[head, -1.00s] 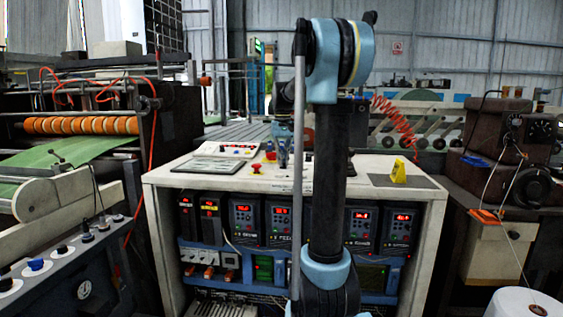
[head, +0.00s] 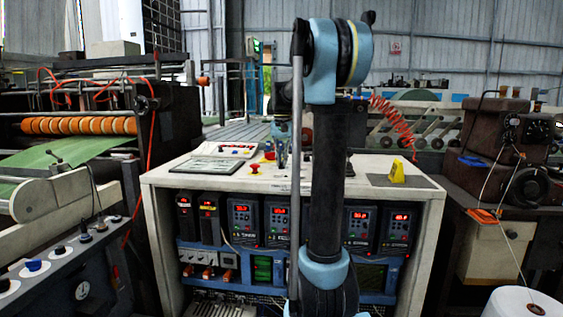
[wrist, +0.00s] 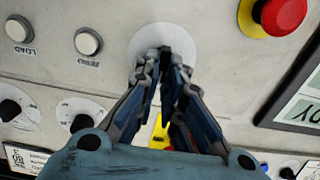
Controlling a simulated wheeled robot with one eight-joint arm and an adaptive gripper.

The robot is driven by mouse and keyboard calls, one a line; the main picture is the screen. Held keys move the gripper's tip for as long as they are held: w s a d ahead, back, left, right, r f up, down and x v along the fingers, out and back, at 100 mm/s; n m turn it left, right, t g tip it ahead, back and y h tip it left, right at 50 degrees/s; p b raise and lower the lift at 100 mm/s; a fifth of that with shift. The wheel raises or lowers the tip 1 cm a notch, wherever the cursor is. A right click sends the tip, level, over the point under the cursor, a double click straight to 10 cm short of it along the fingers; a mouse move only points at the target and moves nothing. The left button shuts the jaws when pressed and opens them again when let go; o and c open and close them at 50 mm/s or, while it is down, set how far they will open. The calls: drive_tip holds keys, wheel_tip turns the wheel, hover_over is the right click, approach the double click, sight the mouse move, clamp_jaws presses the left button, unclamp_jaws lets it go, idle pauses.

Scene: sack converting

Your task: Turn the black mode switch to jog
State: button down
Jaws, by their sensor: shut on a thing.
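In the wrist view my gripper (wrist: 166,58) is shut with its dark fingertips over a white round dial plate (wrist: 184,38) on the pale panel. The fingers close on the knob at the plate's middle, which I take for the black mode switch. The fingers hide the knob, so its pointer and setting cannot be seen. In the head view my gripper (head: 281,158) is small and low over the top of the white console (head: 225,178), partly behind my arm. The switch cannot be made out there.
A red mushroom button (wrist: 283,12) on a yellow base is right of the plate. Two white push buttons (wrist: 88,40) (wrist: 18,28) and two black knobs (wrist: 80,122) (wrist: 10,108) are to the left. A framed display (wrist: 300,100) is at the right. A yellow block (head: 398,172) stands on the console.

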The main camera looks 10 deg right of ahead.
drive_tip(key=shift+d, duration=0.1)
drive_tip(key=c, duration=1.7)
unclamp_jaws()
wheel_tip(320, 180, up, 12)
drive_tip(key=shift+w+f, duration=0.1)
